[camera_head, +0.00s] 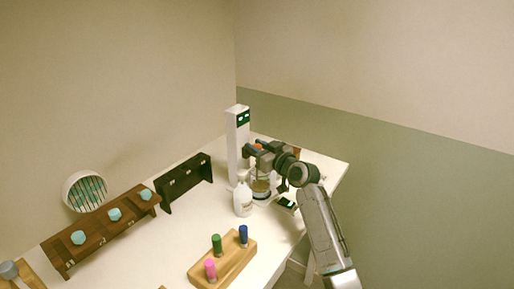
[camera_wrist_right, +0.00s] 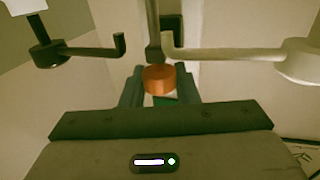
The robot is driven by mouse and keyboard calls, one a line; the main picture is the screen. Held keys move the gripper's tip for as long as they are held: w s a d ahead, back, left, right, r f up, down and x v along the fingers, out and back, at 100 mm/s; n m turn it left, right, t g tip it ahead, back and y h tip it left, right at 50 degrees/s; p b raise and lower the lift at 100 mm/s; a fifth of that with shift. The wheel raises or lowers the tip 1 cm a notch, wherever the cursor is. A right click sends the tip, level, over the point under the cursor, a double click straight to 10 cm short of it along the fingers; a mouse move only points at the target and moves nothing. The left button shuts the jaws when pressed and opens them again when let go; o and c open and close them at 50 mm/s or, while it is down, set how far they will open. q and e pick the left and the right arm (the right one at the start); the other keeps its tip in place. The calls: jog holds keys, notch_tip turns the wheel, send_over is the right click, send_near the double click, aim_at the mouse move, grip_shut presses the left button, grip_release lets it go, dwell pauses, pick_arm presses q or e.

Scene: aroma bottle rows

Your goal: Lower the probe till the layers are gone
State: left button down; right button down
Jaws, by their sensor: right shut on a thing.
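My right gripper (camera_head: 256,150) is at the white stand in the head view. In the right wrist view its two fingers (camera_wrist_right: 160,86) are closed on the orange knob (camera_wrist_right: 159,78), which I take to be the probe's grip. The orange knob (camera_head: 258,146) shows partly between the fingers in the head view. Below the gripper stands a glass vessel (camera_head: 261,187) with amber liquid in it. The probe's lower end and the separate layers cannot be made out. The white stand (camera_head: 238,150) has a green-lit display (camera_head: 243,117). My left gripper is not in view.
A white bottle (camera_head: 243,201) stands close left of the vessel. A small dark device (camera_head: 286,203) lies to its right. A wooden block (camera_head: 224,262) holds several coloured vials. The table (camera_head: 195,225) is clear in the middle.

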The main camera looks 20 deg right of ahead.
jog(key=c, duration=1.1)
grip_release()
jog(key=shift+b+v, duration=1.4)
jog(key=shift+v, duration=4.1)
